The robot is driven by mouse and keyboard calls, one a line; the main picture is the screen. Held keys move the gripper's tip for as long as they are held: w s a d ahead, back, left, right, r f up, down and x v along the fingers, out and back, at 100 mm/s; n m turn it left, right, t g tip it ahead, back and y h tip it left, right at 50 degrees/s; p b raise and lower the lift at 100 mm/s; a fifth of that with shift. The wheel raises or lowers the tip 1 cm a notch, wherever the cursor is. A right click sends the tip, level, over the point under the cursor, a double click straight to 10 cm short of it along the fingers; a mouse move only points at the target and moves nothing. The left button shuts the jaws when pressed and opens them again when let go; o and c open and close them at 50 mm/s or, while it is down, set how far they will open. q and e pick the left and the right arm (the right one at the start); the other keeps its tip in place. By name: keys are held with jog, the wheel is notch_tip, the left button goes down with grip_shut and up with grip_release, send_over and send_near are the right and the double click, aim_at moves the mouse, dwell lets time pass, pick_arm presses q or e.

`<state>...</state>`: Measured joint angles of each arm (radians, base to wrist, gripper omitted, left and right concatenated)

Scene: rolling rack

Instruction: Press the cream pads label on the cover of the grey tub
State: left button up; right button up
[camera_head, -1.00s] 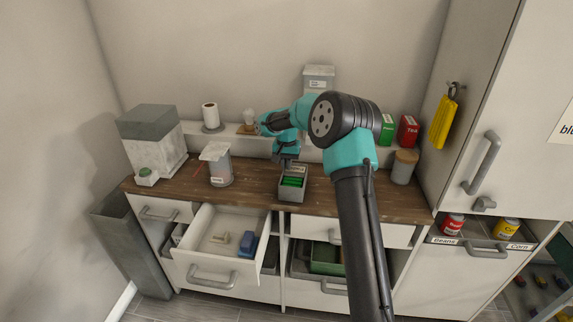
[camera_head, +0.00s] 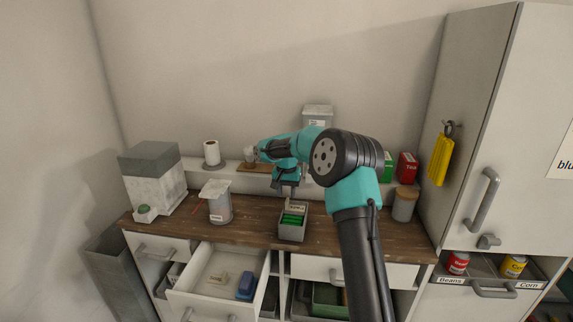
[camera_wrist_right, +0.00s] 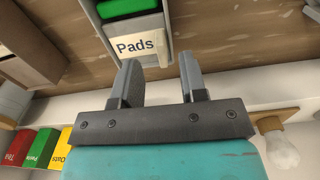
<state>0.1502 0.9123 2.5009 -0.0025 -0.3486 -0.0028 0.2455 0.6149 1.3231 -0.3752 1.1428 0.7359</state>
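The grey tub (camera_head: 292,233) stands on the wooden counter with green pads (camera_head: 292,219) inside. A cream label (camera_head: 297,208) shows at its back edge. In the right wrist view the label (camera_wrist_right: 139,45) reads "Pads", sits slightly tilted at the tub's (camera_wrist_right: 167,20) end, and has a green pad (camera_wrist_right: 130,7) beyond it. My right gripper (camera_head: 286,194) is just behind and above the tub. Its fingers (camera_wrist_right: 158,76) are apart with nothing between them, close to the label; I cannot tell whether they touch it. My left gripper is out of view.
A white canister (camera_head: 219,206) stands left of the tub on the counter (camera_head: 255,230). An open drawer (camera_head: 205,300) juts out below. A shelf (camera_head: 230,180) runs behind, holding a paper roll (camera_head: 211,153) and a bulb-like item (camera_wrist_right: 280,150). Boxes (camera_head: 407,167) stand at right.

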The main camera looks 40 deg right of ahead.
notch_tip(320, 180, up, 13)
dwell(0.3)
dwell(0.8)
